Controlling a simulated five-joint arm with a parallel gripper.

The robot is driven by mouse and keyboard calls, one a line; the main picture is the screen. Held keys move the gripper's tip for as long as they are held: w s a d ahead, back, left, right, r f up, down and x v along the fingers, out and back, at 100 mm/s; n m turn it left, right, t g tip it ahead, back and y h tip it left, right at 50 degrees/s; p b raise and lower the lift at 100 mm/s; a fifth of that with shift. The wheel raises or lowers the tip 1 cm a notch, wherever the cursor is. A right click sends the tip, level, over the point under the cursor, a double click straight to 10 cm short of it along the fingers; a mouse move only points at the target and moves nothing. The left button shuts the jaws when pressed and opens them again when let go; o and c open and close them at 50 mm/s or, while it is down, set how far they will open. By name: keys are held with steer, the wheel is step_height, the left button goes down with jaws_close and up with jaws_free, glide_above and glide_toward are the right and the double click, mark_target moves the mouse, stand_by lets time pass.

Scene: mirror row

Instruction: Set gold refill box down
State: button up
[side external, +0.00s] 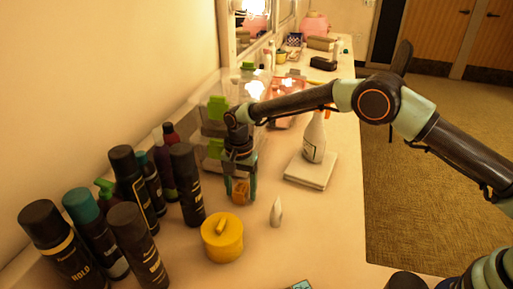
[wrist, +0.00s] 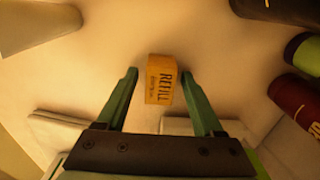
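The gold refill box (wrist: 160,80), a small box with REFILL printed on it, stands on the pale counter in the wrist view. My gripper (wrist: 159,73) has one green finger on each side of it, with a visible gap on both sides, so it is open around the box. In the side external view the gold box (side external: 240,192) shows low between the fingers of my gripper (side external: 240,186), close to the counter. Its underside is too small there to tell exact contact.
Several dark bottles (side external: 130,180) crowd the left by the wall. A yellow lidded jar (side external: 222,240) and a white cone (side external: 276,212) stand in front. A spray bottle (side external: 314,140) is on a white platform (side external: 308,172) at right. A clear organizer (side external: 212,150) stands behind.

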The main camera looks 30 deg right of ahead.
mark_target(240, 187)
steer(key=s+d+r+n+t, duration=0.1)
steer(key=d+r, duration=0.2)
steer(key=r, duration=0.7)
steer(key=s+d+r+n, duration=0.1)
steer(key=d+r, duration=0.2)
steer(key=r, duration=0.8)
steer(key=s+d+r+n+t, duration=0.2)
steer(key=s+d+r+n, duration=0.1)
steer(key=s+d+r, duration=0.35)
steer(key=s+d+f+n+t, duration=0.1)
steer(key=s+d+n, duration=0.1)
steer(key=s+d, duration=0.2)
steer(key=s+d+f+n+t, duration=0.1)
steer(key=s+d, duration=0.3)
steer(key=s, duration=0.7)
steer(key=shift+d+f+n+t, duration=0.35)
steer(key=shift+f+n, duration=0.15)
steer(key=shift+f, duration=0.1)
